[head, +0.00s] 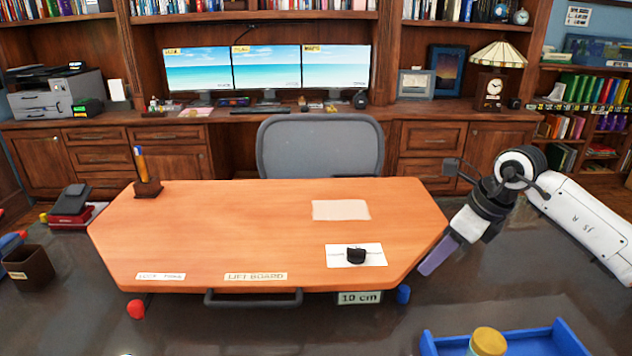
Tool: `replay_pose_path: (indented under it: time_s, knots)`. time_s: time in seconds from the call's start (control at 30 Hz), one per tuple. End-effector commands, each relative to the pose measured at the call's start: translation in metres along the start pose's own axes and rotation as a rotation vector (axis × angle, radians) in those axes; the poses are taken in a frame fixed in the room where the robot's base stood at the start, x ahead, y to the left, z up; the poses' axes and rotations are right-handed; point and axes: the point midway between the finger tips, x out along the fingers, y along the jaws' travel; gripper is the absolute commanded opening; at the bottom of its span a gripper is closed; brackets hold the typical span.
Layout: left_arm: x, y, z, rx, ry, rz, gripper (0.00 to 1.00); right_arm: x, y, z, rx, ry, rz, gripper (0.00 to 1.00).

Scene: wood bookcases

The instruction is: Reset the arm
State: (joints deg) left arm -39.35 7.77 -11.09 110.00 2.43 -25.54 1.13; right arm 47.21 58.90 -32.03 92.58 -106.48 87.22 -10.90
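My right arm (585,215) comes in from the right edge, white with dark joints. Its gripper (440,255) hangs tilted down and to the left, by the right end of the orange-brown board (230,225). One greyish-purple finger shows near the board's right edge; I cannot tell whether it touches the board or whether the fingers are apart. No held object shows. My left arm and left gripper are not in view.
On the board are a pen holder (148,187), a blank paper (341,210) and a black item (356,256) on a white card. A blue tray (535,343) with a yellow-lidded jar (487,342) stands front right. A grey chair (320,150) stands behind.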

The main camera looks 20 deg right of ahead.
Motion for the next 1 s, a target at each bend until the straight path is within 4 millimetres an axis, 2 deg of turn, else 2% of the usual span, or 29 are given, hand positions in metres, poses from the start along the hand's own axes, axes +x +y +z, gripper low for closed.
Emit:
replay_pose_path:
  time_s: [0.2,0.37,0.9,0.93,1.0]
  knots:
    - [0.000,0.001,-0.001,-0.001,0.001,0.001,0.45,0.002,0.000,0.000,0.000,0.000,0.001,0.39]
    - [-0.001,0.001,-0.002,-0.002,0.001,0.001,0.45,0.018,0.001,0.000,0.000,0.001,0.003,0.39]
    - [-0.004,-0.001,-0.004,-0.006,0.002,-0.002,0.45,0.123,0.001,-0.001,0.001,0.002,0.003,0.39]
    - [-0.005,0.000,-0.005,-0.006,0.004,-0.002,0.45,0.124,0.001,0.000,0.001,0.000,0.002,0.39]
    - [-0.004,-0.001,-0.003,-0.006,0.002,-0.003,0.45,0.108,-0.002,-0.005,-0.001,-0.001,-0.004,0.39]
